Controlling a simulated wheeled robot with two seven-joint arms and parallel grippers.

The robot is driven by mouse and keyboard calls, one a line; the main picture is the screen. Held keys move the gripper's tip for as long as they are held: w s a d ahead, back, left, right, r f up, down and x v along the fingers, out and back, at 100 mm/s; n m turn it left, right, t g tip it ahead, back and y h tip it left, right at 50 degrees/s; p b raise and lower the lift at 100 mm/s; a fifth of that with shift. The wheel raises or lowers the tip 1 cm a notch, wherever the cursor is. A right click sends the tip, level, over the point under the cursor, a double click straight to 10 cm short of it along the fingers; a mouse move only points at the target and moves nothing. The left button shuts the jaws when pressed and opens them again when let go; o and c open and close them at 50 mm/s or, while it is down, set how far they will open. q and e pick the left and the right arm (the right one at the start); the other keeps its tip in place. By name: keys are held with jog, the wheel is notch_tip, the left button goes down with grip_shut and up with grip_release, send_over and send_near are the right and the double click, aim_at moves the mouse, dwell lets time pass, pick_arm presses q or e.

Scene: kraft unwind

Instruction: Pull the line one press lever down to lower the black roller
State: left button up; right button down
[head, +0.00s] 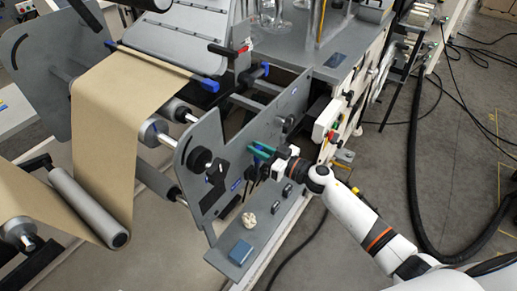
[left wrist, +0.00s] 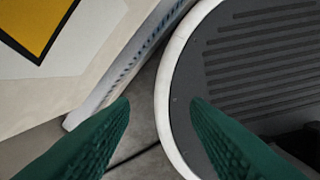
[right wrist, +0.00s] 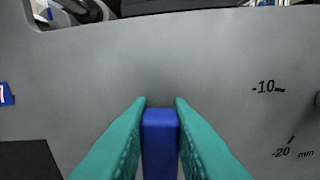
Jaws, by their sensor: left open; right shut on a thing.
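My right gripper (head: 262,150) is at the grey side plate (head: 235,137) of the unwind stand in the head view. In the right wrist view its teal fingers (right wrist: 161,103) are shut on a blue handle (right wrist: 160,142), with the side plate behind. I take this handle as the press lever; the fingers hide its sides, and the rest of the lever does not show clearly. I cannot single out the black roller with certainty. My left gripper (left wrist: 160,102) is open and empty in the left wrist view, and is out of the head view.
Brown kraft web (head: 108,130) runs down over rollers at the left. A blue box (head: 241,251) and a crumpled pale piece (head: 249,220) lie on the ledge below my right gripper. Scale marks (right wrist: 268,88) show on the plate. Cables (head: 420,190) lie on the floor at right.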

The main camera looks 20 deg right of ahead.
aim_at(261, 138)
jog(key=shift+w+d+m+p, duration=0.65)
jog(key=shift+d+m+p, duration=0.1)
jog(key=shift+m+p, duration=0.2)
jog(key=w+d+f+m, duration=0.2)
jog(key=m, duration=0.1)
jog(key=w+d+f+m, duration=0.1)
jog(key=m, duration=0.1)
jog(key=shift+d+p, duration=0.35)
jog(key=shift+d, duration=0.05)
jog(key=w+d+f+m+b, duration=0.2)
jog(key=d+f+m+b, duration=0.1)
jog(key=f+m+b, duration=0.4)
jog(key=shift+f+m, duration=0.85)
jog(key=shift+m, duration=0.7)
